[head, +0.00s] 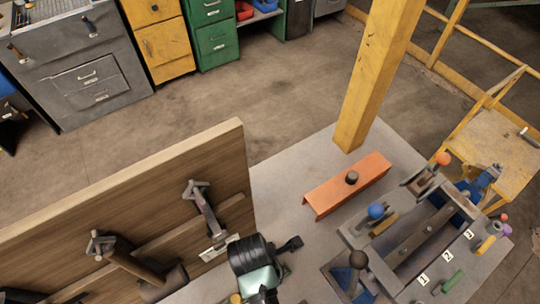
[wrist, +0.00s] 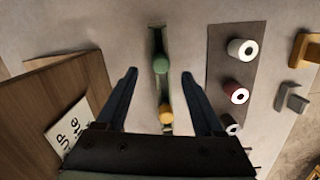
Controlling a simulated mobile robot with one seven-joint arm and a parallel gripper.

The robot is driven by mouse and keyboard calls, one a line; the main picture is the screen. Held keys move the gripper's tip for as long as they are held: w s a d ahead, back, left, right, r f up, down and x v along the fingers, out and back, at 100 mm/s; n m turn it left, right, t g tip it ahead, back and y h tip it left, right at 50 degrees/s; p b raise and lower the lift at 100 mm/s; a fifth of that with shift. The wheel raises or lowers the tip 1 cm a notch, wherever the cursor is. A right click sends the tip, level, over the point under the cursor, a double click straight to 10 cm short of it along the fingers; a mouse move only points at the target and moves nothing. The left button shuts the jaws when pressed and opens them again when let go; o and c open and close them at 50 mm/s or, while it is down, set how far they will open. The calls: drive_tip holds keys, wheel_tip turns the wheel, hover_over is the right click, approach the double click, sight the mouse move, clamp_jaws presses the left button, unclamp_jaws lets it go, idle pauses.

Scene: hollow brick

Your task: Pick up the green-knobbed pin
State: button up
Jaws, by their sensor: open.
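The green-knobbed pin (wrist: 160,65) shows in the wrist view as a round green knob over a narrow greenish slot or strip on the grey table. My gripper (wrist: 160,73) is open, with one dark finger on each side of the green knob in the picture. Gaps show between the knob and both fingers; how high the fingers are above it I cannot tell. A yellow knob (wrist: 166,115) lies nearer the palm, also between the fingers. The pin's shaft is hidden under its knob. In the head view I cannot make out this pin for sure.
An orange channel (head: 347,185), a yellow post (head: 378,75) and a knobbed fixture (head: 425,225) stand farther right.

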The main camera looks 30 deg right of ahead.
drive_tip(key=shift+s+d+f+p, duration=0.15)
drive_tip(key=shift+f+p, duration=0.1)
drive_tip(key=shift+f, duration=0.95)
drive_tip(key=shift+d+f+p, duration=0.15)
drive_tip(key=shift+f+p, duration=0.05)
drive_tip(key=shift+f, duration=0.95)
clamp_jaws()
